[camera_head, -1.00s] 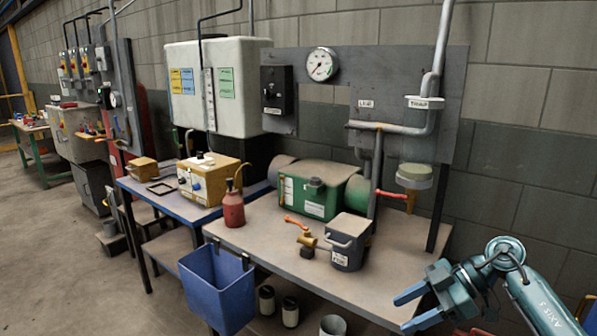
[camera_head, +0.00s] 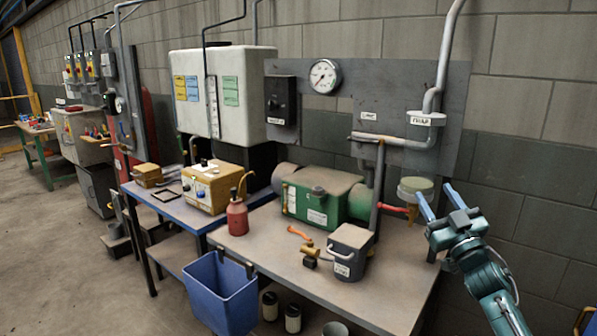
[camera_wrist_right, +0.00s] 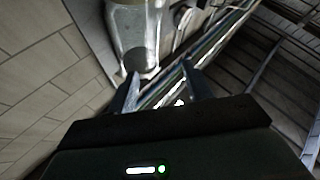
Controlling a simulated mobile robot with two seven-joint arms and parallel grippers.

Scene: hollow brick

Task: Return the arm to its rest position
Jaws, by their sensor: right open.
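My right gripper (camera_head: 437,202) is open and empty at the right of the head view, its two fingers pointing up. It is raised above the right end of the workbench (camera_head: 300,291), in front of the wall panel and close to the pale cup-like fitting (camera_head: 416,187) under the pipe. In the right wrist view the two fingers (camera_wrist_right: 160,92) are apart with nothing between them, and a pale cylindrical fitting (camera_wrist_right: 136,38) shows just beyond them. I cannot tell from the head view whether the fingers touch the fitting. My left gripper is not in view.
On the bench stand a green motor-like unit (camera_head: 310,197), a grey lidded container (camera_head: 350,252), a brass valve with an orange handle (camera_head: 309,247) and a red oil can (camera_head: 237,217). A blue bin (camera_head: 222,296) hangs at the front edge. Grey pipes (camera_head: 405,143) run along the wall panel.

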